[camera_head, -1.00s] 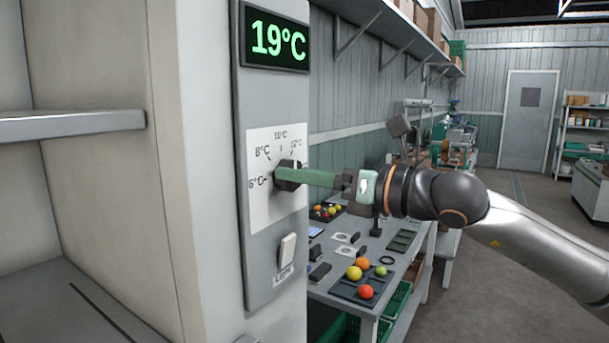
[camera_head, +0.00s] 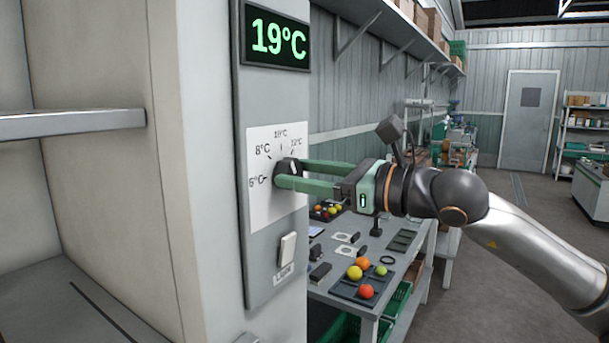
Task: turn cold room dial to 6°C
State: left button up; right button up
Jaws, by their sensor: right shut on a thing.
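The cold room dial (camera_head: 290,167) is a dark knob on a white scale plate (camera_head: 262,215) on the grey wall panel. The marks run from about 6°C at the left, through 8°C and 10°C, to 12°C at the upper right. My right gripper (camera_head: 288,174) comes in from the right and is shut on the dial, one green finger above the other. The fingers partly hide the knob. A pale mark shows on the knob's face, but its exact setting is hard to read. The display (camera_head: 276,38) above reads 19°C in green. My left gripper is not in view.
A white rocker switch (camera_head: 287,249) sits below the dial on the same panel. A metal shelf (camera_head: 70,123) juts out at the left.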

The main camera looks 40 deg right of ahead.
jog(key=n, duration=0.6)
jog(key=shift+b, duration=0.4)
jog(key=n, duration=0.6)
jog(key=shift+a+f+n+b, duration=0.1)
jog(key=shift+n+b, duration=0.2)
jog(key=shift+b, duration=0.05)
jog(key=o, duration=1.4)
jog(key=shift+s, duration=0.1)
